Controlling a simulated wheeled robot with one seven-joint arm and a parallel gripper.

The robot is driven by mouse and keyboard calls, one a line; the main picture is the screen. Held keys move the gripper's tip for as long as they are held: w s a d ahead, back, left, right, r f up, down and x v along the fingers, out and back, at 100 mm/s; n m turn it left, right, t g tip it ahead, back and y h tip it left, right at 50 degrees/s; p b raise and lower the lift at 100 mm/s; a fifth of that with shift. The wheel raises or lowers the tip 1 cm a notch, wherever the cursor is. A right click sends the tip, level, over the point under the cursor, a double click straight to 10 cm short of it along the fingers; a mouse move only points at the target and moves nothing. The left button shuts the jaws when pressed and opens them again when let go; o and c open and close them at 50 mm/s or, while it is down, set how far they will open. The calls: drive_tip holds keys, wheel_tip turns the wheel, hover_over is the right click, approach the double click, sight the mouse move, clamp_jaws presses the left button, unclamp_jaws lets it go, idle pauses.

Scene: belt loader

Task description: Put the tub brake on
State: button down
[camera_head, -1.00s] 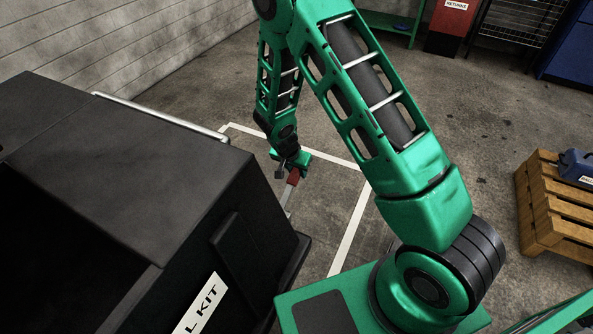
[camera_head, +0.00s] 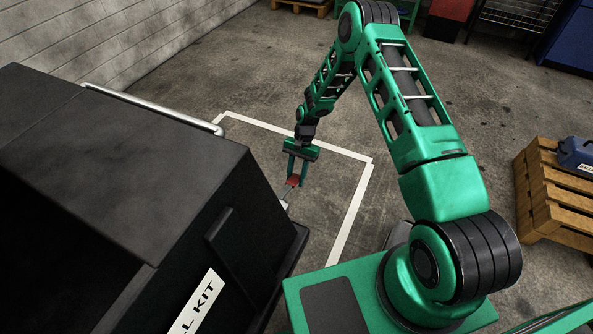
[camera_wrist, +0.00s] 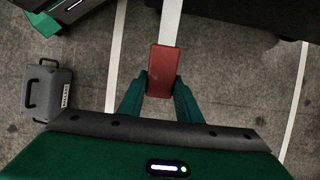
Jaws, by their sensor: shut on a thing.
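A large black tub (camera_head: 150,165) fills the left of the head view, with a label ending in "L KIT" on its side. The brake lever's red grip (camera_head: 293,181) shows beside the tub's far right side, on a pale bar. In the wrist view the red grip (camera_wrist: 162,72) sits at the end of the pale bar (camera_wrist: 171,20), which runs up toward the dark tub. My gripper (camera_head: 297,174) is shut on the red grip, with one finger on each side of it. The lower end of the bar is hidden behind the tub.
White floor lines (camera_head: 352,212) mark a bay around the tub. A wooden pallet (camera_head: 555,205) with a blue case (camera_head: 578,155) stands at the right. A grey case (camera_wrist: 47,90) shows at the left of the wrist view.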

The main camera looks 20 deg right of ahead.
sight(294, 185)
drive_tip(key=shift+s+a+f+g+y, duration=0.2)
drive_tip(key=shift+f+g+y, duration=0.2)
drive_tip(key=shift+f, duration=0.3)
drive_tip(key=shift+s+a+f+g+y, duration=0.15)
drive_tip(key=shift+f+g+y, duration=0.25)
drive_tip(key=shift+f, duration=0.3)
drive_tip(key=shift+s+a+f+g, duration=0.15)
drive_tip(key=shift+f+g, duration=0.15)
drive_tip(key=shift+f, duration=0.2)
drive_tip(key=c, duration=1.3)
unclamp_jaws()
drive_tip(key=v, duration=1)
drive_tip(key=shift+w+d, duration=0.2)
drive_tip(key=shift+d, duration=0.1)
drive_tip(key=shift+r, duration=0.25)
